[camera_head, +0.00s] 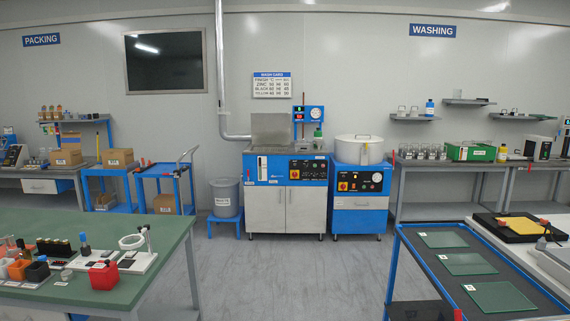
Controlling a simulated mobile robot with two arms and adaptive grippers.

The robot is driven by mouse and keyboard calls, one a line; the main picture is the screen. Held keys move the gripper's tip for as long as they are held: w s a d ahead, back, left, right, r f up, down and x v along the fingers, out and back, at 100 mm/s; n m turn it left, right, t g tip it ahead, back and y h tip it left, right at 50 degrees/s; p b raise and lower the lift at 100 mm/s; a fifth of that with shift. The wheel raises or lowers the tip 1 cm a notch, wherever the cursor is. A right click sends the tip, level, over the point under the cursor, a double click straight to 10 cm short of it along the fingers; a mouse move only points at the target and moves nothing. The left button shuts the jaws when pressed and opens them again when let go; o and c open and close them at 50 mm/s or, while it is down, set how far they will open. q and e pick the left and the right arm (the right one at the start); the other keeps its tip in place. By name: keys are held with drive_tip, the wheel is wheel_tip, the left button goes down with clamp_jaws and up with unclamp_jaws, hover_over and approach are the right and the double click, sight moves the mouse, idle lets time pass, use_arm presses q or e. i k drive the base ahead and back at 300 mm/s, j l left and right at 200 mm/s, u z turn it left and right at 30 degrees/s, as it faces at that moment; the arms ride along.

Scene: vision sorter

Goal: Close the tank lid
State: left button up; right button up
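A blue-and-white washing unit (299,170) stands against the back wall, in the middle of the head view. A grey flat panel (270,129), which looks like the tank lid, stands raised at the back left of its top. The tank opening is too small and low in angle to see into. Just to its right is a blue unit (360,180) with a round white drum (358,150), whose top cover looks shut. Neither of my grippers is in view.
A green table (150,225) with small parts fills the lower left. A blue-edged bench (400,265) with glass plates (469,263) fills the lower right. Grey floor (295,270) lies clear between them. A grey bin (225,197) stands left of the washing unit.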

sight(266, 128)
drive_tip(key=i, duration=6.1)
